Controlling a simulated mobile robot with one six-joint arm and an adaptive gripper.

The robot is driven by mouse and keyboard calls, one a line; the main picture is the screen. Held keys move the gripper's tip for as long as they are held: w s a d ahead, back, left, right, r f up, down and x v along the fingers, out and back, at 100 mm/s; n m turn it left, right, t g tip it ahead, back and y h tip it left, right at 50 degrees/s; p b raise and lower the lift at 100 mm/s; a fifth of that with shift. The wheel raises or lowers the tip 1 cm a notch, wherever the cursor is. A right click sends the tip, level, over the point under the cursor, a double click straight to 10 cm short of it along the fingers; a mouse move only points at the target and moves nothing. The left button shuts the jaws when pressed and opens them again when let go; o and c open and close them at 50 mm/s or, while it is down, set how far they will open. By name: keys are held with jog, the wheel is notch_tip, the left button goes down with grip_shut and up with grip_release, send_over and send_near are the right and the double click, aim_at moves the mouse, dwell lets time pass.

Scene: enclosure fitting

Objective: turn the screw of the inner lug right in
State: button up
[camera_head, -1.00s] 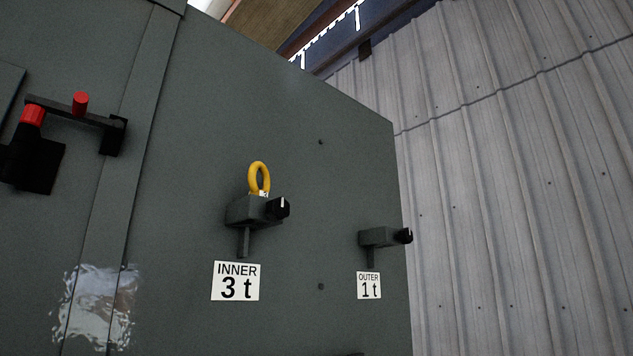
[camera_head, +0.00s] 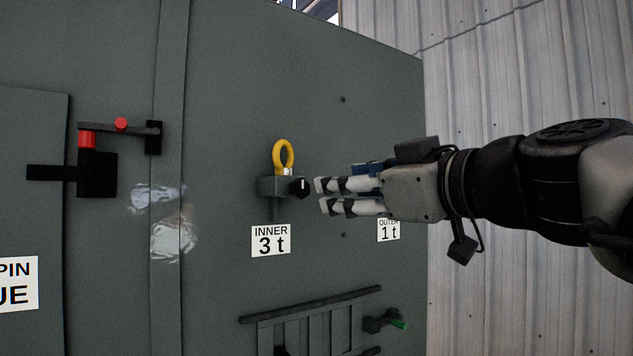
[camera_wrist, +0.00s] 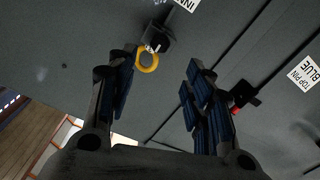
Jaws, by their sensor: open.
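The inner lug (camera_head: 270,187) is a dark bracket on the grey panel, above the white label "INNER 3 t" (camera_head: 270,240). A yellow ring (camera_head: 284,155) stands upright on it. Its screw (camera_head: 300,187) is a black knob with a white mark on the lug's right side. My gripper (camera_head: 319,195) is open and empty just right of the knob, apart from it. In the wrist view the lug (camera_wrist: 158,36), knob and yellow ring (camera_wrist: 147,62) lie beyond my open fingers (camera_wrist: 160,88), near the top middle. The outer lug is hidden behind my gripper.
The "OUTER 1 t" label (camera_head: 388,231) is partly covered by my gripper. A red-and-black latch (camera_head: 97,165) sits on the left. A slatted rack (camera_head: 312,325) and a green-tipped lever (camera_head: 385,321) stick out below. A corrugated wall (camera_head: 480,80) stands behind on the right.

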aim_at(302, 188)
jog(key=p+x, duration=0.4)
jog(key=x, duration=0.8)
jog(key=shift+w+a, duration=0.15)
jog(key=shift+c, duration=0.4)
jog(key=c, duration=1)
